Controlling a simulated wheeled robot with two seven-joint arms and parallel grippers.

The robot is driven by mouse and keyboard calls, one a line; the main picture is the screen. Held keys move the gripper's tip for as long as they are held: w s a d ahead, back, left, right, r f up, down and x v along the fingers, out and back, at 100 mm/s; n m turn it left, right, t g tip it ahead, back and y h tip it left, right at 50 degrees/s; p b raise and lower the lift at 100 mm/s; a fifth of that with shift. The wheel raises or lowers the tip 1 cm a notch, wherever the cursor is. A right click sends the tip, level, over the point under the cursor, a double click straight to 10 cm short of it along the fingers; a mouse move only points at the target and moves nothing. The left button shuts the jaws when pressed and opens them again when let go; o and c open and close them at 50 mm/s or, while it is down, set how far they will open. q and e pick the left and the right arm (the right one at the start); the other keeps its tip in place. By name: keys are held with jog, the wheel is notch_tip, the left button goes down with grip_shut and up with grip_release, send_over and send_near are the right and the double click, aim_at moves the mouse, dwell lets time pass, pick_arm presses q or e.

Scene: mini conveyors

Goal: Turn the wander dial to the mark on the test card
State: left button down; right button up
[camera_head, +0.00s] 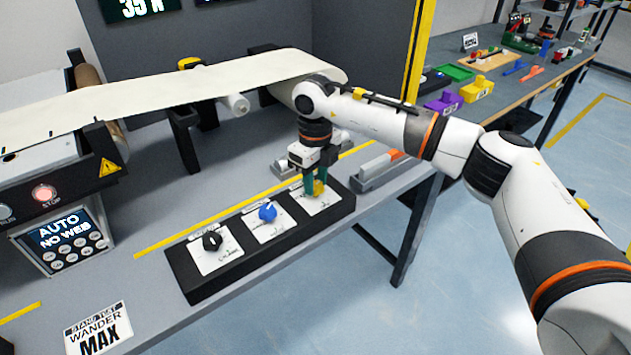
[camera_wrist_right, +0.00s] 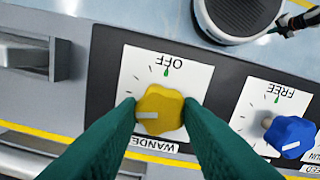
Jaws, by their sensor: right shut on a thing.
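The test card (camera_head: 97,328) at the front left of the bench reads "STAND TEST WANDER MAX". The wander dial (camera_wrist_right: 162,104) is a yellow lobed knob on a white plate, at the right end of the black dial panel (camera_head: 178,265). My right gripper (camera_head: 315,184) reaches down over it, and its two green fingers are shut on the knob's sides. In the right wrist view, the knob's white pointer line points left, away from the green OFF mark (camera_wrist_right: 166,72). Several small ticks show around the knob; the MAX word is not visible. My left gripper is out of view.
A blue dial (camera_head: 267,212) and a black dial (camera_head: 212,241) sit beside it on the same panel. A pale web (camera_head: 170,90) runs over rollers behind. A control box screen (camera_head: 58,230) reads "AUTO NO WEB". Metal fittings (camera_head: 372,172) lie close right of the panel.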

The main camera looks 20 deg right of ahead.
aim_at(316, 184)
jog(key=n+b, duration=0.1)
jog(key=n, duration=0.3)
jog(key=shift+r+n, duration=0.1)
jog(key=shift+n, duration=0.2)
dwell(0.3)
jog(key=o, duration=1)
jog(key=shift+c, duration=0.2)
notch_tip(316, 184, up, 12)
jog(key=p, duration=0.7)
